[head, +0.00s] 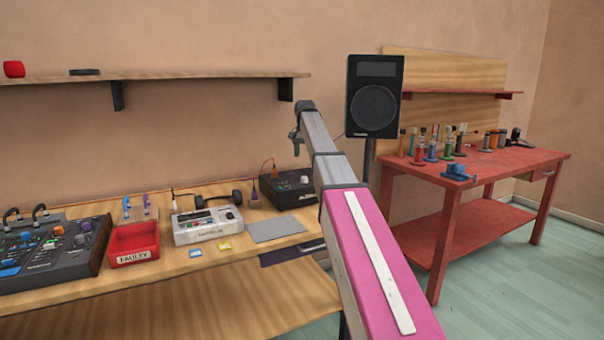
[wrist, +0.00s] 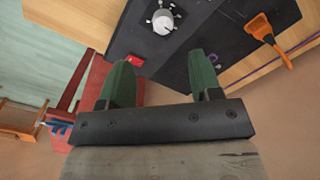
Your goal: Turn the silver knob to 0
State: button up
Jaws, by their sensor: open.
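The silver knob (wrist: 162,21) sits on the top face of a black box (wrist: 207,28), with pale dial marks around it. Its pointer setting is too small to read. In the head view the black box (head: 283,192) stands at the right end of the wooden bench, and the knob (head: 304,180) is a small pale spot on it. My gripper (wrist: 160,60) is open and empty, its two green fingers apart and pointing toward the box, short of the knob. In the head view my gripper (head: 295,146) hangs above the box.
An orange plug (wrist: 260,27) with a cable and a small red switch (wrist: 135,60) are on the box. A white device (head: 207,224), a red FAULTY tray (head: 134,258) and a mixer (head: 50,255) stand to the left. A speaker (head: 374,95) and a red workbench (head: 480,170) stand right.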

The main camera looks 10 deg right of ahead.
aim_at(304, 177)
jog(key=f, duration=1)
jog(key=shift+w+f, duration=0.4)
jog(key=c, duration=0.9)
